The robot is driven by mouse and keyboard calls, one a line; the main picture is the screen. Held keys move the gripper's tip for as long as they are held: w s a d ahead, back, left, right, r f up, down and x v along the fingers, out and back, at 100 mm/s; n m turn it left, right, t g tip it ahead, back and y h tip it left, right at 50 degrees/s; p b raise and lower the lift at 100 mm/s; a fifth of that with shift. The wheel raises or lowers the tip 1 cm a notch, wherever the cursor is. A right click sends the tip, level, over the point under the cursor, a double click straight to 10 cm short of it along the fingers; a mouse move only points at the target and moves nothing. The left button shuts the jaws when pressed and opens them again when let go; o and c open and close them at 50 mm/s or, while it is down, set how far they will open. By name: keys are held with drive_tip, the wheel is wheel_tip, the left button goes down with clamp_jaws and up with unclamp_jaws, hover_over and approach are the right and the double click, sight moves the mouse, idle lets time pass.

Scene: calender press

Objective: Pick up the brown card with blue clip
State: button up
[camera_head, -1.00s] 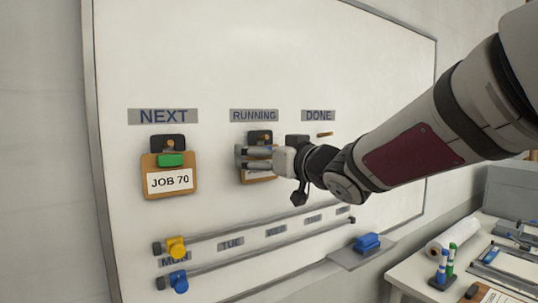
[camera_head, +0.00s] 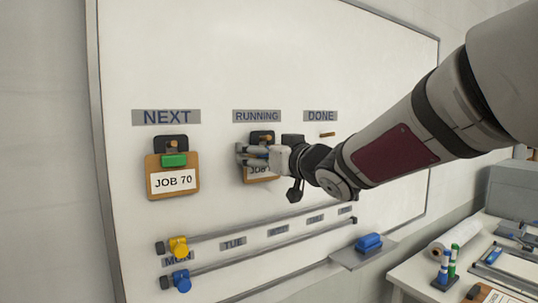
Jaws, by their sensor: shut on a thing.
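A brown card (camera_head: 259,177) hangs under the RUNNING label on the whiteboard. Its upper part and most of its JOB text are hidden by my gripper. A dark hanger with a peg (camera_head: 262,137) shows just above it. My gripper (camera_head: 246,156) is shut on the card's top, over the place of its clip. A small bit of blue shows between the fingers; the rest of the clip is hidden. Another brown card (camera_head: 173,194), marked JOB 70, hangs under NEXT with a green clip (camera_head: 173,160).
The DONE label (camera_head: 320,116) has a bare peg (camera_head: 327,134) below it. Two rails with yellow (camera_head: 178,247) and blue (camera_head: 181,281) sliders cross the lower whiteboard (camera_head: 230,60). A small shelf holds a blue eraser (camera_head: 369,242). A cluttered table stands lower right.

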drive_tip(key=shift+r, duration=0.15)
drive_tip(key=shift+r, duration=0.2)
drive_tip(key=v, duration=1.8)
drive_tip(key=shift+r+p, duration=0.3)
drive_tip(key=shift+p, duration=0.25)
drive_tip(key=shift+s+d, duration=0.1)
drive_tip(key=shift+d, duration=0.05)
drive_tip(key=p+v, duration=0.1)
drive_tip(key=v, duration=0.1)
drive_tip(key=r+p+v, duration=0.1)
drive_tip(key=p+v, duration=0.1)
drive_tip(key=shift+s+d, duration=0.1)
idle(0.8)
